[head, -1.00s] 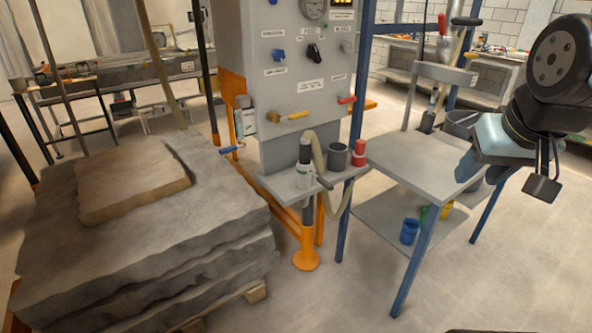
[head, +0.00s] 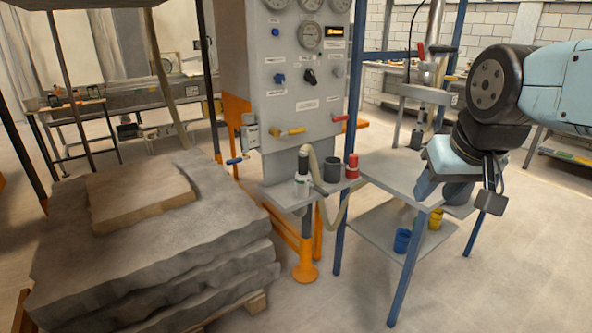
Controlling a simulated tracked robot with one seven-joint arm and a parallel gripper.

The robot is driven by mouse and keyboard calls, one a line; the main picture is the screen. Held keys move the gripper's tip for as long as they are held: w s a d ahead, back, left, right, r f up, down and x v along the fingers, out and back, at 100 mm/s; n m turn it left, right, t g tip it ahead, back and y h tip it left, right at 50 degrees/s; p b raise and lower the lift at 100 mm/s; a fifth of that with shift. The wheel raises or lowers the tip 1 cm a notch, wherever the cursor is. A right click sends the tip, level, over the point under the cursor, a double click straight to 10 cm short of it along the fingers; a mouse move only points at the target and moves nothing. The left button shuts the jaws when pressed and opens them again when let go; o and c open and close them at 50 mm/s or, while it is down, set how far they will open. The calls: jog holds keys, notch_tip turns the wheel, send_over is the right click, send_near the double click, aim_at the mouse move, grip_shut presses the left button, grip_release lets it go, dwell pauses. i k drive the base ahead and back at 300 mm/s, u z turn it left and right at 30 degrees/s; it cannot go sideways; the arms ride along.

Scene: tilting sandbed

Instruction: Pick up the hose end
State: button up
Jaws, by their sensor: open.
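A beige hose (head: 313,160) arches up at the small grey shelf under the control panel and hangs in a loop past the shelf's right side. A short dark piece on the shelf beside it may be the hose end, but it is too small to be sure. My gripper (head: 438,199) is at the right, pointing down over the grey table. It is open, with nothing seen between its light blue fingers. It is well to the right of the hose and apart from it.
The small shelf (head: 284,198) also holds a white-and-dark bottle (head: 302,178), a dark cup (head: 332,170) and a red container (head: 352,167). The blue-legged table (head: 392,173) stands right of it. Stacked stone slabs (head: 150,255) fill the left; floor is clear in front.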

aim_at(302, 172)
jog(key=u, duration=0.1)
jog(key=i, duration=1)
jog(key=z, duration=0.1)
